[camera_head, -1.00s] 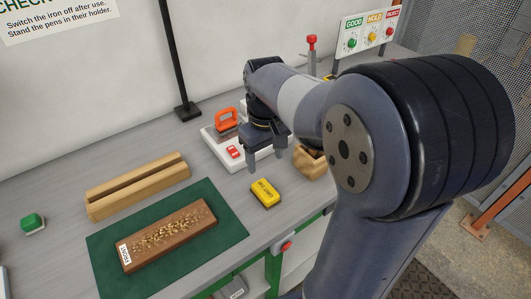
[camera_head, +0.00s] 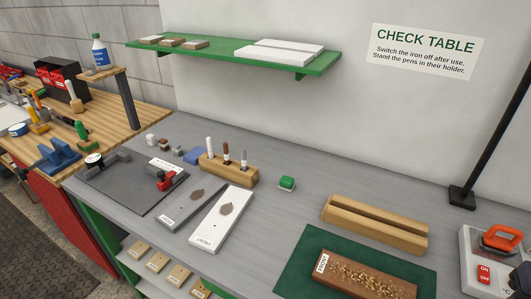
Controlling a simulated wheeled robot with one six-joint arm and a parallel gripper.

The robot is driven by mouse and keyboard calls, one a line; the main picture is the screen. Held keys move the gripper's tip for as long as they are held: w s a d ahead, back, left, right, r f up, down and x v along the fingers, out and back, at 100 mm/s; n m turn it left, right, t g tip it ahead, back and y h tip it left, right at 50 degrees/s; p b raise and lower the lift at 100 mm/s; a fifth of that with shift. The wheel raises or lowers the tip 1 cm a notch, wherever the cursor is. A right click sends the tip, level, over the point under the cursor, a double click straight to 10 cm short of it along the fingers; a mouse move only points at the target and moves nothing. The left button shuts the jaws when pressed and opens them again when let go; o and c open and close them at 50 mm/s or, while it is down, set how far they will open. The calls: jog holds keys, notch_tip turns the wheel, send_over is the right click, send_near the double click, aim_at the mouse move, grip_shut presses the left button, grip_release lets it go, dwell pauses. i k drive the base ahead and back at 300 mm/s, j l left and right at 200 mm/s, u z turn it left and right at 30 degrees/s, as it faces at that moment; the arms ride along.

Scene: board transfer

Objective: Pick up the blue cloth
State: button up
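In the head view a small blue cloth (camera_head: 194,155) lies on the grey check table, towards its back left. It sits just left of the wooden pen holder (camera_head: 229,170), close beside it. Small blocks stand left of the cloth. Nothing is on top of the cloth that I can make out. My gripper and arm are not in this view now, so the gripper's state is not seen.
A dark grey plate with a red clamp (camera_head: 167,181) and two labelled boards, one grey (camera_head: 191,205) and one white (camera_head: 222,219), lie in front of the cloth. A green shelf (camera_head: 230,56) hangs above. A wooden slotted block (camera_head: 375,223) stands right.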

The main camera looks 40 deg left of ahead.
aim_at(191, 157)
jog(key=u, duration=2.3)
